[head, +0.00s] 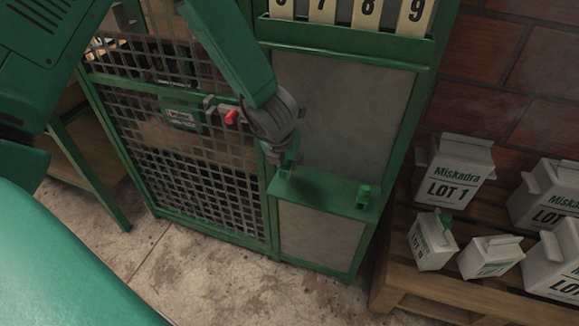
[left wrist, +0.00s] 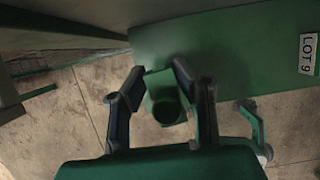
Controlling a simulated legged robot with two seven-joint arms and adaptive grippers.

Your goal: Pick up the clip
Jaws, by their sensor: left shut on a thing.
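My left gripper (head: 281,156) reaches down in front of the green cabinet, just above its small green shelf (head: 325,194). It is shut on a green clip (head: 289,160), partly hidden by the fingers in the head view. In the left wrist view the clip (left wrist: 165,104) sits between the two dark fingers of the left gripper (left wrist: 165,85), with its round, cup-like end showing. Whether the clip still touches the shelf is unclear. A second green clip (head: 363,195) stands at the shelf's right end. My right gripper is not in view.
A mesh door (head: 190,175) with a red-tipped latch (head: 231,117) is left of the shelf. Number cards (head: 368,14) stand in a rack above. A LOT 9 label (left wrist: 307,54) shows in the wrist view.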

